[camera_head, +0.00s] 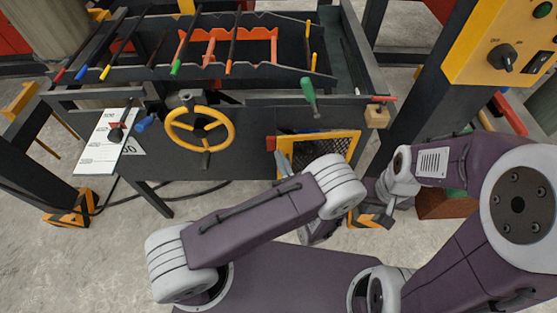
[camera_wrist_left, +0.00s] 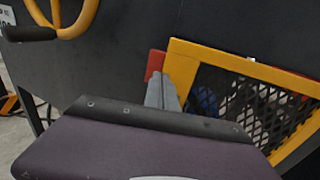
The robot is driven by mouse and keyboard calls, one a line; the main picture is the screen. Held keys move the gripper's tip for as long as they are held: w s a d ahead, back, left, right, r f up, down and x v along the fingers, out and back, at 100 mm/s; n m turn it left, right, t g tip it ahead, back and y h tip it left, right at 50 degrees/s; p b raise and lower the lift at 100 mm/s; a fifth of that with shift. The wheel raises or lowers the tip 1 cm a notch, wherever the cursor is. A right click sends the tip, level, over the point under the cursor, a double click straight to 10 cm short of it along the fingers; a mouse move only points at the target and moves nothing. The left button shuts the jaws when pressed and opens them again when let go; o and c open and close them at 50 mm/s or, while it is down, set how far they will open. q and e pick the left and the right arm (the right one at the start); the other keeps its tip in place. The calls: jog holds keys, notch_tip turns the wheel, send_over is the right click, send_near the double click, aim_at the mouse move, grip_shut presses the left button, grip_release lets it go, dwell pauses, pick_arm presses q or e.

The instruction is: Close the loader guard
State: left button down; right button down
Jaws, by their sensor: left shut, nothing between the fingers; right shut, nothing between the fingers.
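The loader guard (camera_head: 351,146) is a yellow-framed black mesh panel low on the right of the dark machine front. In the left wrist view, the guard's yellow frame (camera_wrist_left: 225,60) fills the right side and appears angled out from the front, though by how much I cannot tell. A red block (camera_wrist_left: 155,64) sits at its left end. My left gripper (camera_head: 284,164) is shut and empty, its grey fingertips (camera_wrist_left: 163,82) at the frame's left edge; whether they touch it is unclear. My forearm hides the guard's lower part. My right gripper (camera_head: 382,190) is shut and empty, right of the guard.
A yellow handwheel (camera_head: 200,140) is on the machine front, left of the guard. A green-handled lever (camera_head: 309,97) stands above the guard. A yellow control box (camera_head: 505,45) is at upper right. An orange foot (camera_head: 370,219) and cables are on the floor.

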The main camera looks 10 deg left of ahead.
pick_arm(q)
jog(key=shift+w+a, duration=0.3)
jog(key=shift+w, duration=0.2)
jog(key=shift+w+a+r, duration=0.1)
jog(key=shift+w+a, duration=0.15)
jog(key=shift+w, duration=0.25)
jog(key=shift+w+r, duration=0.15)
jog(key=shift+r, duration=0.05)
pick_arm(e)
jog(key=shift+a+r, duration=0.15)
jog(key=shift+r, duration=0.1)
pick_arm(q)
jog(key=shift+r, duration=0.1)
jog(key=shift+d, duration=0.1)
